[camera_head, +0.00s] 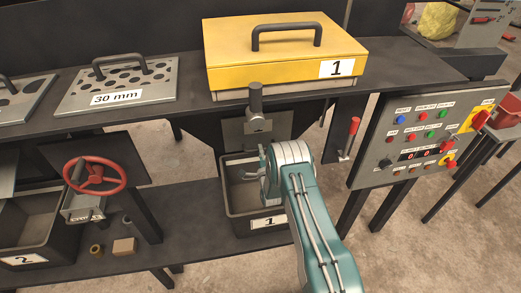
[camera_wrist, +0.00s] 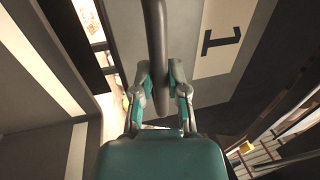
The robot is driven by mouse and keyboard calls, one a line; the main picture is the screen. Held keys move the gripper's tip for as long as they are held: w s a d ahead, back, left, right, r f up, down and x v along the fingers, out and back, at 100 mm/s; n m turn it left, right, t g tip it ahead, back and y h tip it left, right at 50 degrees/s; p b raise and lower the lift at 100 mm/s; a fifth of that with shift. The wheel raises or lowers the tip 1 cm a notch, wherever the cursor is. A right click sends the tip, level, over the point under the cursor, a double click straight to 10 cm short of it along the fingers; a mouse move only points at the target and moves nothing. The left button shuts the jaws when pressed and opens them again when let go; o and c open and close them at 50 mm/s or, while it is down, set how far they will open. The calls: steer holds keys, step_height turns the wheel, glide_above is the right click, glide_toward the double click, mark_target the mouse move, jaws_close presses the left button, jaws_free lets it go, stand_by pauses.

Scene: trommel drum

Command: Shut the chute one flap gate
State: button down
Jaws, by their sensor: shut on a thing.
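The chute one (camera_head: 262,124) hangs below the yellow cover marked 1, with a short grey upright lever (camera_head: 255,98) at its front. The flap itself cannot be clearly told apart. My gripper (camera_head: 252,171) is below the chute, over the bin marked 1 (camera_head: 231,201). In the wrist view my gripper (camera_wrist: 161,92) has its fingers on both sides of a dark rounded bar (camera_wrist: 157,35) and is shut on it. A grey panel with a white label 1 (camera_wrist: 222,40) is beside the bar. The head view does not show what the bar belongs to.
The yellow cover (camera_head: 285,55) has a black handle. A red-handled lever (camera_head: 352,130) and a control panel (camera_head: 418,140) stand to the right. A red handwheel (camera_head: 95,175) and bin 2 (camera_head: 30,230) are to the left. Small blocks (camera_head: 124,246) lie on the lower shelf.

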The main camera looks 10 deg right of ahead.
steer(key=shift+w+f, duration=0.15)
steer(key=shift+w, duration=0.05)
stand_by(0.4)
steer(key=c, duration=0.6)
jaws_free()
steer(key=shift+w, duration=0.2)
steer(key=shift+c, duration=0.2)
steer(key=shift+s, duration=0.1)
steer(key=v, duration=1.1)
steer(key=shift+s+f, duration=0.15)
steer(key=shift+s, duration=0.25)
